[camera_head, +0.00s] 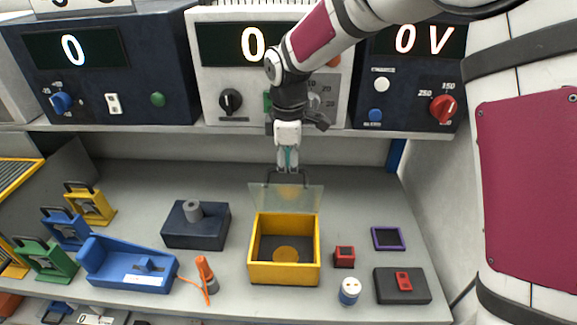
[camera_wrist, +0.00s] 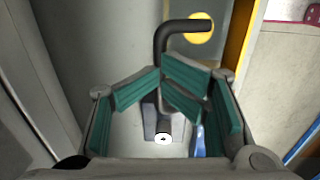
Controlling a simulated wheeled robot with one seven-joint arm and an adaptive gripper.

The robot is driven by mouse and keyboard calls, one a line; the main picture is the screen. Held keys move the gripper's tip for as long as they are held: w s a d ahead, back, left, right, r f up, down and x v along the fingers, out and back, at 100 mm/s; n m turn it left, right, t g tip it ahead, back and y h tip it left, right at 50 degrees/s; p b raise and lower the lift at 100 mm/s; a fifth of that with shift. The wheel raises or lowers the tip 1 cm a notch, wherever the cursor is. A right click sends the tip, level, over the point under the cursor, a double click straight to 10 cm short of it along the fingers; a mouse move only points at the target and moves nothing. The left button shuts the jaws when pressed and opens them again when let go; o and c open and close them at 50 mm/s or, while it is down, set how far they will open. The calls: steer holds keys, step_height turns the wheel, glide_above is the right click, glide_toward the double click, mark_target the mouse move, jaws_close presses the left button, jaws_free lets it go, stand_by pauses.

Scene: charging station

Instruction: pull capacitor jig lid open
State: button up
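The capacitor jig is a yellow open-topped box (camera_head: 284,272) with a dark inside and a yellow disc on its floor. Its clear lid (camera_head: 309,196) is raised at the back edge, tilted up, and carries a yellow disc and a dark handle (camera_head: 270,177). My gripper (camera_head: 288,168) is at the handle, behind and above the box. In the wrist view the green-padded fingers (camera_wrist: 161,76) come together at the black bent handle (camera_wrist: 161,45), which seems pinched between them.
A shelf with instruments (camera_head: 245,105) overhangs my gripper. A dark block (camera_head: 195,229), blue tray (camera_head: 128,266) and orange screwdriver-like tool (camera_head: 205,272) lie left. A red box (camera_head: 344,257), white-blue cylinder (camera_head: 349,290) and dark red-switch block (camera_head: 402,286) lie right.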

step_height(320, 180, up, 11)
steer(key=shift+s+r, duration=0.2)
steer(key=shift+s, duration=0.15)
